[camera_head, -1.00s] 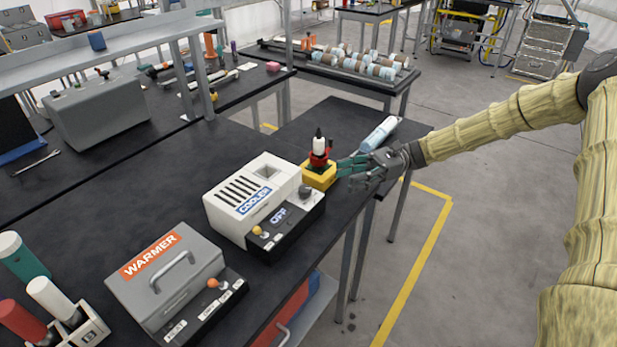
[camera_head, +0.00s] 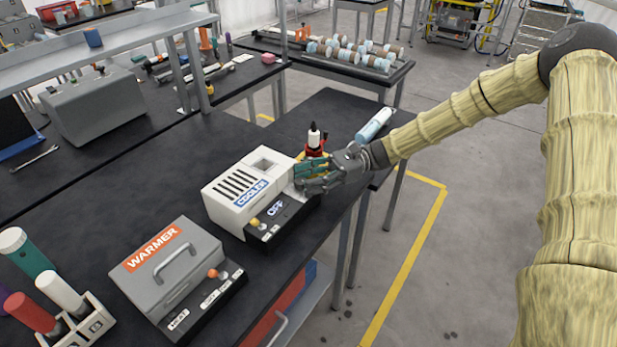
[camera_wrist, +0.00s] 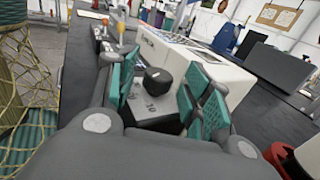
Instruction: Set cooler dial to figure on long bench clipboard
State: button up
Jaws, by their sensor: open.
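The white cooler (camera_head: 232,198) with a blue COOLER label stands on the black bench, and its display reads OFF. In the wrist view the dark dial (camera_wrist: 157,80) sits between the teal fingers of my open gripper (camera_wrist: 160,95). Numbers are printed on the panel near the dial. I cannot tell whether the fingers touch it. A clipboard (camera_wrist: 279,14) with paper seems to hang in the background of the wrist view; its figure is unreadable.
A grey warmer (camera_head: 165,265) stands left of the cooler. A red and black bottle (camera_head: 314,142) stands close behind my gripper. A pale cylinder (camera_head: 374,125) lies on the bench to the right. A rack of tubes (camera_head: 75,320) is at the lower left.

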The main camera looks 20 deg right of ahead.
jog(key=shift+c, duration=0.3)
jog(key=c, duration=0.9)
jog(key=shift+s+t, duration=0.1)
jog(key=shift+t, duration=0.3)
jog(key=shift+s+m+t+p, duration=0.2)
jog(key=shift+m+t+p, duration=0.15)
jog(key=shift+m+t, duration=1)
jog(key=shift+s+m+t+h+b, duration=0.3)
jog(key=shift+m+t, duration=0.45)
jog(key=shift+t, duration=0.6)
jog(key=shift+w+m+t+h+b, duration=0.1)
jog(key=shift+m+t+b, duration=0.45)
jog(key=shift+t, duration=0.75)
jog(key=shift+m+t, duration=0.3)
jog(key=shift+m, duration=0.05)
jog(key=o, duration=1)
jog(key=shift+c, duration=0.2)
